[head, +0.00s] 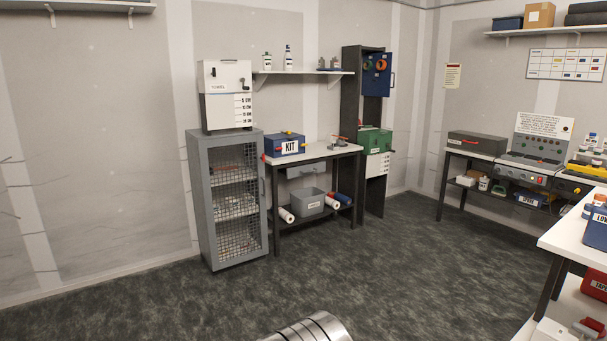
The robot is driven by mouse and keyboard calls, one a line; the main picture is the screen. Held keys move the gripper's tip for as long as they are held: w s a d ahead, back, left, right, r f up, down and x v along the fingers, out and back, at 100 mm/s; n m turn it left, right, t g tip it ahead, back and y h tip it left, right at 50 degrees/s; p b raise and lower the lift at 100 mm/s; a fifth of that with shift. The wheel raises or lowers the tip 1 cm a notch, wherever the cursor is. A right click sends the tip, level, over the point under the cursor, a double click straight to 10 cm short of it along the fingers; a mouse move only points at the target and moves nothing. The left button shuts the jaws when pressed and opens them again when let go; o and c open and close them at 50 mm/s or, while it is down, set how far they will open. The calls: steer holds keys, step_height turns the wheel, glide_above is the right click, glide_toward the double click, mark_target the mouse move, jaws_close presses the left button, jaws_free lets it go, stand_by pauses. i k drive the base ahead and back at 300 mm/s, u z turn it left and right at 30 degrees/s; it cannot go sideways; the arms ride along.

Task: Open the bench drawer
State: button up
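The bench (334,154) with a white top and dark legs stands against the back wall, near the middle of the head view. A grey drawer front (306,169) hangs under its top and looks shut, though it is small at this distance. A blue box marked KIT (285,144) and a small grey metal item (338,142) sit on the bench top. My gripper is not in view. Only a rounded metal part of my arm shows at the bottom edge, well short of the bench.
A grey mesh cabinet (228,256) stands left of the bench. A tall dark shelf unit (349,95) stands right of it. A grey bin (307,203) and white rolls sit on the lower shelf. Dark floor (400,260) in front is clear. A white table (560,235) is at right.

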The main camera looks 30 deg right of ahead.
mark_target(293, 172)
steer(key=z, duration=0.35)
steer(key=i, duration=1)
steer(key=z, duration=0.65)
steer(key=i, duration=0.85)
steer(key=z, duration=0.5)
steer(key=i, duration=2.85)
steer(key=u, duration=0.4)
steer(key=i, duration=0.8)
steer(key=u, duration=0.6)
steer(key=i, duration=0.75)
steer(key=u, duration=0.25)
